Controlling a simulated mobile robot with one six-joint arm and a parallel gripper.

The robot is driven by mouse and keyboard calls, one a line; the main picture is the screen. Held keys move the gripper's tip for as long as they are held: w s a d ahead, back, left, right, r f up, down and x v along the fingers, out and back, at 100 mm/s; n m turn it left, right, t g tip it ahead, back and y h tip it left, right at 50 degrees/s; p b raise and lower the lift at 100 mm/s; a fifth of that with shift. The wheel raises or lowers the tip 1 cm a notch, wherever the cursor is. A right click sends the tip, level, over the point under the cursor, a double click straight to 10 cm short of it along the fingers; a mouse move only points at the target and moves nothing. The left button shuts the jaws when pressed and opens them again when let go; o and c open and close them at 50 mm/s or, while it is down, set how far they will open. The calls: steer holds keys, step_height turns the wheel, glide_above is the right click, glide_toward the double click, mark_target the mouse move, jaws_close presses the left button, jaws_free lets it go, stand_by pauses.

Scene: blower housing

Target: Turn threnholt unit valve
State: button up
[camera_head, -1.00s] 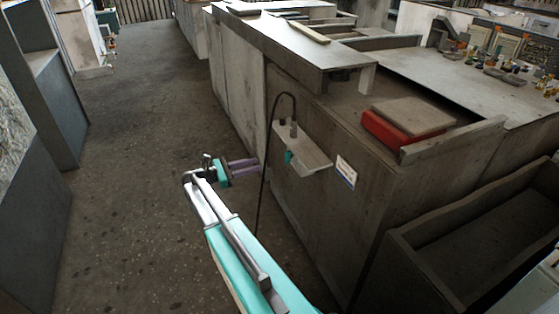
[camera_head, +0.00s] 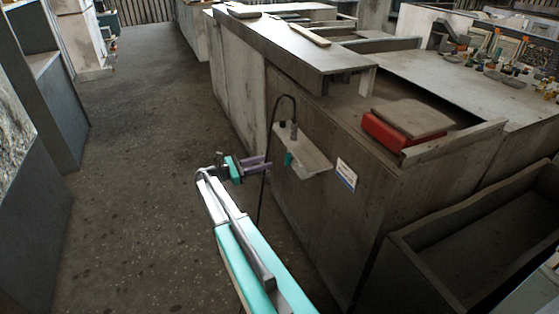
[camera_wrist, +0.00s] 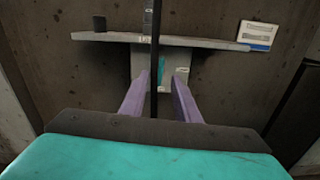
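A grey wall unit (camera_head: 312,161) is fixed to the side of the brown cabinet. A small teal part (camera_head: 288,159), which looks like the valve handle, sits on its lower left face. In the wrist view the unit's shelf-like top (camera_wrist: 200,43) runs across, with the teal part (camera_wrist: 162,68) below it. My gripper (camera_head: 270,163) is just left of the unit in the head view. In the wrist view, my gripper (camera_wrist: 160,80) has its purple fingers spread on either side of the teal part's line, empty. Whether they touch anything is unclear.
A thin black hose (camera_head: 263,190) arches from the unit and hangs down; in the wrist view it crosses between the fingers. A white label (camera_head: 346,174) is right of the unit. An open bin (camera_head: 405,262) stands at lower right. The floor (camera_head: 140,180) at left is clear.

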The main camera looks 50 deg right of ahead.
mark_target(288, 160)
steer(key=x, duration=0.9)
steer(key=shift+c, duration=0.2)
